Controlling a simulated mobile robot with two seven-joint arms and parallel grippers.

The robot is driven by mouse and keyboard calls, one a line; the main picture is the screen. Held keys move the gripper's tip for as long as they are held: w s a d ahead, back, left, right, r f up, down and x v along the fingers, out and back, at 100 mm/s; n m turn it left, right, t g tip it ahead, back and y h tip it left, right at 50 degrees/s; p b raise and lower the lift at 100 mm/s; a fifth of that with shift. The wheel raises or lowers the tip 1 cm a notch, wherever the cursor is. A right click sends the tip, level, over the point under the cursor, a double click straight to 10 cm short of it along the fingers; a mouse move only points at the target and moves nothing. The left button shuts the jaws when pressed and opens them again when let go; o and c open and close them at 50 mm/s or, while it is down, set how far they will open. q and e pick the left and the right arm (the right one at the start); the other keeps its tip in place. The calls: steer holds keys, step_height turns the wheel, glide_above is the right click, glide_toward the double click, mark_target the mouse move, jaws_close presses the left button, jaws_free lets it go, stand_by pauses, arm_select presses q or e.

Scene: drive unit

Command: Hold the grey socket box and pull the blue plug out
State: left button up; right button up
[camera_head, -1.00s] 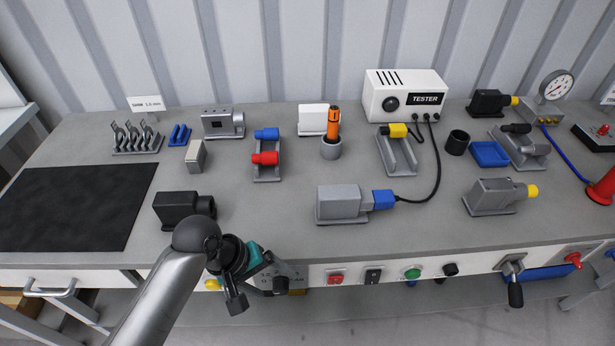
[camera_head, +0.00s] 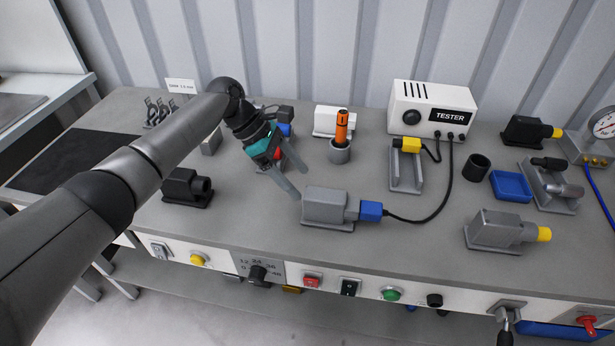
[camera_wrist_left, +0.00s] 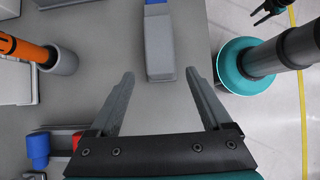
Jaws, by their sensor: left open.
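The grey socket box (camera_head: 325,207) lies on the bench in the middle of the head view. The blue plug (camera_head: 371,211) sits in its right end, with a black cable running to the tester. My left gripper (camera_head: 296,180) is open and empty, its fingers pointing down toward the left end of the box. In the left wrist view, the box (camera_wrist_left: 160,48) lies ahead of and between the two spread fingers (camera_wrist_left: 160,85), apart from them, with part of the blue plug (camera_wrist_left: 156,2) at the top edge. My right gripper is not in the head view; a dark gripper-like part shows at the wrist view's top right.
The white tester (camera_head: 431,108) stands behind the box. A yellow plug (camera_head: 411,145) in a grey cradle and an orange-handled tool in a grey cup (camera_head: 340,153) are nearby. A black socket box (camera_head: 186,187) is left, a grey one with yellow end (camera_head: 497,230) right.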

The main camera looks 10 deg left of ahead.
mark_target(306, 192)
arm_select(q)
steer(key=shift+d+f+b, duration=0.25)
steer(key=shift+f+b, duration=0.65)
steer(key=shift+b, duration=0.05)
steer(key=b+x, duration=0.3)
steer(key=b, duration=0.1)
steer(key=shift+d+f, duration=0.1)
steer(key=shift+d, duration=0.05)
steer(key=p+x, duration=0.1)
steer(key=x, duration=0.2)
steer(key=shift+d, duration=0.2)
steer(key=shift+d+f, duration=0.1)
steer(key=shift+f, duration=0.1)
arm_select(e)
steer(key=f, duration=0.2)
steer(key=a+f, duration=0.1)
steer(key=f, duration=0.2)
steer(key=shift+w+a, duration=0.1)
arm_select(q)
jaws_close()
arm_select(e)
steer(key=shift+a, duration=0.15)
